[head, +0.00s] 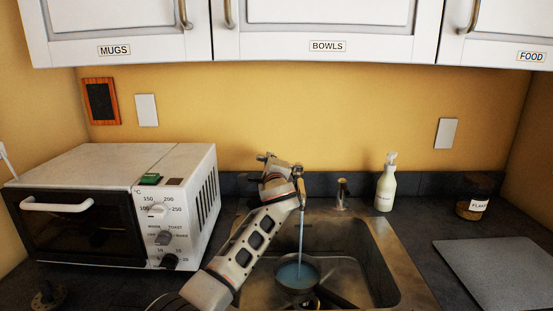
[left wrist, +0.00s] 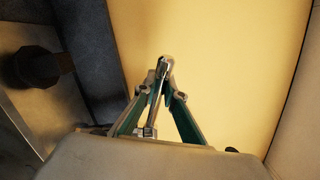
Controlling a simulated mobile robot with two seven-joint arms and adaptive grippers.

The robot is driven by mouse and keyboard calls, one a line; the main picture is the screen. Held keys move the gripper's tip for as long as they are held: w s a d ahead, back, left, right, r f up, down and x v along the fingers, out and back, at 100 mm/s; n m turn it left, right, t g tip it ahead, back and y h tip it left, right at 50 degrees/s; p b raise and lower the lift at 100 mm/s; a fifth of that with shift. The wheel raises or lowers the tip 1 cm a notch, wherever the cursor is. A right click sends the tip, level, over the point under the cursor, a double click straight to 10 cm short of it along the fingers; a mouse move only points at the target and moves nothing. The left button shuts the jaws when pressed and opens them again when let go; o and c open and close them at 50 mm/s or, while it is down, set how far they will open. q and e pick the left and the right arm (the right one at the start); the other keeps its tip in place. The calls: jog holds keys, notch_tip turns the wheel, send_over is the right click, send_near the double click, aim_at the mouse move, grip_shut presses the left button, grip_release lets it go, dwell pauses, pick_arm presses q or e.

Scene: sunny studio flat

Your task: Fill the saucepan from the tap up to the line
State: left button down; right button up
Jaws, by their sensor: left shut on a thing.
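The saucepan (head: 313,285) stands in the metal sink basin (head: 350,238), with its dark handle pointing to the lower right. Bluish water lies inside it; I cannot make out the fill line. A thin stream of water (head: 301,232) runs down into it from beside my left gripper. My left gripper (head: 283,166) is at the back edge of the sink, above the pan, and hides most of the tap. In the left wrist view, its fingers (left wrist: 163,95) are shut on a slim chrome tap lever (left wrist: 163,66). My right gripper is out of view.
A white toaster oven (head: 110,205) stands left of the sink. A short metal post (head: 342,192), a pump bottle (head: 386,185) and a labelled jar (head: 474,198) stand behind and to the right. A grey board (head: 500,270) lies at right. Cupboards (head: 325,25) hang above.

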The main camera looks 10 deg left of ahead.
pick_arm(q)
jog(key=shift+f+n, duration=0.6)
jog(key=c, duration=2.1)
grip_release()
jog(key=shift+a, duration=0.15)
jog(key=shift+s, duration=0.1)
jog(key=v, duration=1.2)
